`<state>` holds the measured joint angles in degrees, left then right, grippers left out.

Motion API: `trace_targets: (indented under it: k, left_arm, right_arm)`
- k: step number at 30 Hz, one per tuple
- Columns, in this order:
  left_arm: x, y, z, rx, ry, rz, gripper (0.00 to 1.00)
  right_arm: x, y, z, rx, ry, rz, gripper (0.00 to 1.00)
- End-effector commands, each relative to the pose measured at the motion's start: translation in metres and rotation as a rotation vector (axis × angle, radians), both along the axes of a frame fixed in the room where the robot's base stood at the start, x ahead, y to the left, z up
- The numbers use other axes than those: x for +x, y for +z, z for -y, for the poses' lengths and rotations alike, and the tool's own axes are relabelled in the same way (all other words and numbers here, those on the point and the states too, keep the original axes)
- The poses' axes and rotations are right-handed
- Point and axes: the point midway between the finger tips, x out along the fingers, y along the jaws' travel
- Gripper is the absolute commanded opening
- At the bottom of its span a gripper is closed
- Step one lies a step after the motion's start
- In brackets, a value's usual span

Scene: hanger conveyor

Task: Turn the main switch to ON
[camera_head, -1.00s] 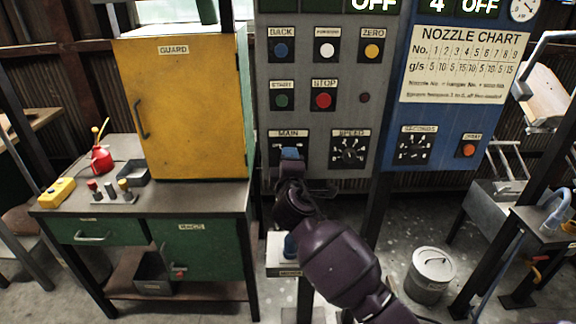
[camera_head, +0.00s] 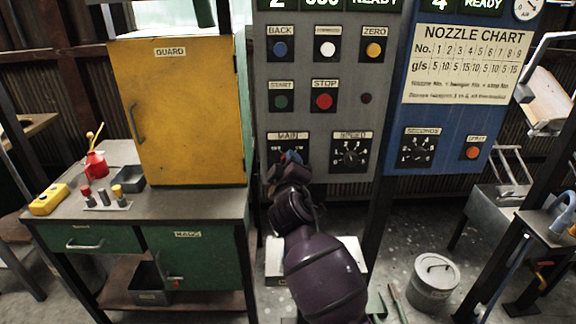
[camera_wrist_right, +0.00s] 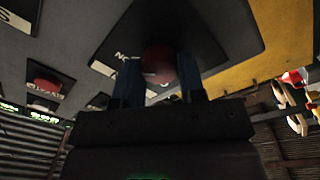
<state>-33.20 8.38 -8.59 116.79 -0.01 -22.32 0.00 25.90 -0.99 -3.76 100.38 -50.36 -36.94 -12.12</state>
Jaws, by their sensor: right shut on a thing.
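The main switch (camera_head: 289,136) is a black plate labelled MAIN on the grey panel, left of the speed dial. My right gripper (camera_head: 289,158) reaches up to it from below and hides most of it in the head view. In the right wrist view, the two blue fingers of the gripper (camera_wrist_right: 158,82) stand on either side of the switch's red knob (camera_wrist_right: 158,60) and are shut on it. The knob's exact angle and most of the plate's lettering are hard to read. My left gripper is not in view.
The grey panel (camera_head: 267,118) has several push buttons above the switch. Its display (camera_head: 377,3) and the blue panel's display (camera_head: 483,4) read READY. A yellow guard cabinet (camera_head: 190,120) stands close on the left. A lidded bucket (camera_head: 432,285) stands on the floor.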

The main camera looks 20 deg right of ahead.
Motion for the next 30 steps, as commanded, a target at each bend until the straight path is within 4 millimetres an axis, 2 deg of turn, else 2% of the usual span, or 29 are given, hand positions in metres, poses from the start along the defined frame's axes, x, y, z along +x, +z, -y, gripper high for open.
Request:
trace_targets:
  k: [9,10,14,24,30]
  left_arm:
    - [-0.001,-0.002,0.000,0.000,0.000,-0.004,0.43]
    - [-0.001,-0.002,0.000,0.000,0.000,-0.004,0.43]
    - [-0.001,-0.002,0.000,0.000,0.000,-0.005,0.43]
    - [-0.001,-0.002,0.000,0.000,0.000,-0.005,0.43]
    - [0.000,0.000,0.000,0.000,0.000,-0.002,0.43]
  right_arm:
    - [0.000,0.000,0.000,0.003,0.001,0.000,0.13]
    - [0.000,0.000,0.000,0.003,0.001,0.000,0.41]
    - [0.000,0.000,0.000,0.002,0.001,0.000,0.61]
    - [-0.002,0.000,-0.001,0.001,0.001,-0.001,0.62]
    - [-0.023,-0.002,-0.007,0.002,0.001,-0.001,0.62]
